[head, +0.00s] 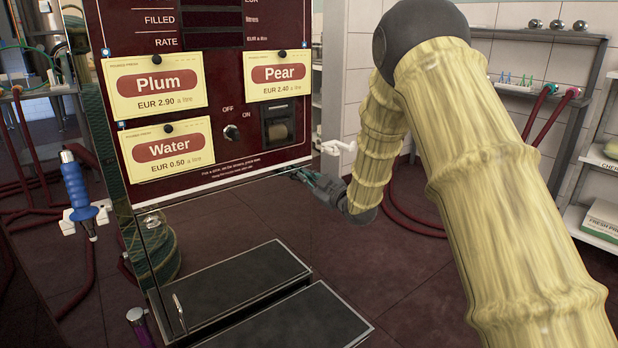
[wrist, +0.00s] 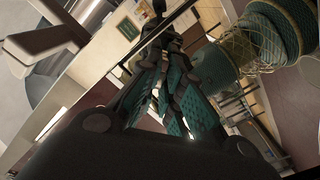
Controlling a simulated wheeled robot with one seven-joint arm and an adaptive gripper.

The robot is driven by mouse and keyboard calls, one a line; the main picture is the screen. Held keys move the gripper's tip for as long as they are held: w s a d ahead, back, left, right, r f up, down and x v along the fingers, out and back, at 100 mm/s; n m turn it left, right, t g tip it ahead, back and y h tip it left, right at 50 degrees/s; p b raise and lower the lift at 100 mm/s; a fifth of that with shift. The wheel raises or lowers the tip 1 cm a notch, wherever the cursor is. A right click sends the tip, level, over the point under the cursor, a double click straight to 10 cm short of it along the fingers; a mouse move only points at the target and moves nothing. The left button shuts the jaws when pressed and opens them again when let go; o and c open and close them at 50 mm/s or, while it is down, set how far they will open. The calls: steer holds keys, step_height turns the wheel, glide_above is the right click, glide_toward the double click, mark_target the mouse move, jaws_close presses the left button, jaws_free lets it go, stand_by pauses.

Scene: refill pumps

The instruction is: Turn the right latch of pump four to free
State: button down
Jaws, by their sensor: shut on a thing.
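The dark red pump front (head: 222,97) fills the upper left of the head view, with Plum, Pear and Water cards. My gripper (head: 303,178) is at its lower right edge, below the Pear side. In the wrist view, the teal-padded fingers of my gripper (wrist: 163,38) come together at their tips on a small dark part at the panel's edge. This part appears to be the right latch; the fingers hide most of it, and its turn angle cannot be told. No pump number shows.
A white holder (head: 338,147) sticks out right of the pump, close to my wrist. Below are a dark step (head: 235,290) and a metal handle (head: 180,312). A blue nozzle (head: 78,188) hangs at left. Shelves (head: 540,33) stand at right. Floor is open behind my arm.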

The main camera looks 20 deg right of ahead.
steer(key=n+b, duration=0.1)
steer(key=n, duration=1)
steer(key=shift+f, duration=0.2)
stand_by(0.4)
steer(key=c, duration=1.6)
jaws_free()
steer(key=v, duration=1.2)
